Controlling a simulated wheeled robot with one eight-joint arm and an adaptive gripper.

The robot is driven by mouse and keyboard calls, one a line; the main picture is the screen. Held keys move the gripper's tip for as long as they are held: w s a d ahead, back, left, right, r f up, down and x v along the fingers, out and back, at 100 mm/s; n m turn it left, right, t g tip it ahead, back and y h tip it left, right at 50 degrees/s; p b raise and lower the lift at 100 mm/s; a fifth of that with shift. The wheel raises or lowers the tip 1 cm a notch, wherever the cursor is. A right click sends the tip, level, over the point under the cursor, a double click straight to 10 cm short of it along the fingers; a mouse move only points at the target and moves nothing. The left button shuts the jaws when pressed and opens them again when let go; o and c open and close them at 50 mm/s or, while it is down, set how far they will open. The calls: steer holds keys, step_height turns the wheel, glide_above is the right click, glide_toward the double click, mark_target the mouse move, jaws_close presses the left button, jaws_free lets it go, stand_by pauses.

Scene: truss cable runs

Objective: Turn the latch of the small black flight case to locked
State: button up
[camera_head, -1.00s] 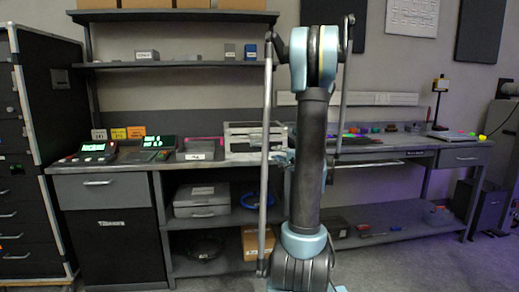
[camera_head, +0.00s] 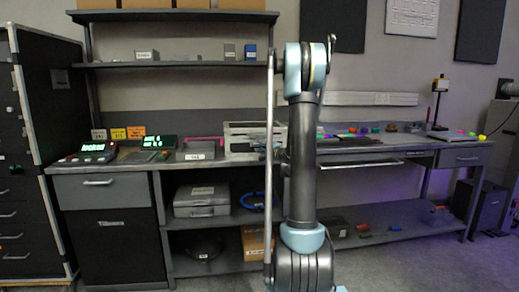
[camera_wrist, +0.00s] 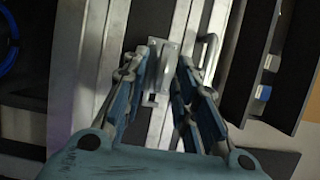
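The flight case (camera_head: 240,130) stands on the bench top at the centre, partly behind my arm. In the wrist view it appears turned, as dark panels with silver metal edging (camera_wrist: 92,60). Its latch (camera_wrist: 162,45) is a small metal plate with a tab, in the middle of the wrist view. My gripper (camera_wrist: 163,68) is in front of the latch, one finger on each side of it. The fingers are apart. Whether they touch the tab cannot be told. In the head view my gripper is mostly hidden behind my arm.
A dark handle (camera_wrist: 208,50) sits right of the latch in the wrist view. A grey box (camera_head: 195,150) stands left of the case on the bench. Control consoles (camera_head: 90,153) lie further left. A blue cable coil (camera_head: 250,200) and a cardboard box (camera_head: 252,245) are on the shelves below.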

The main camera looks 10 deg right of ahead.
steer(key=shift+w+a, duration=0.2)
steer(key=shift+w, duration=0.35)
jaws_close()
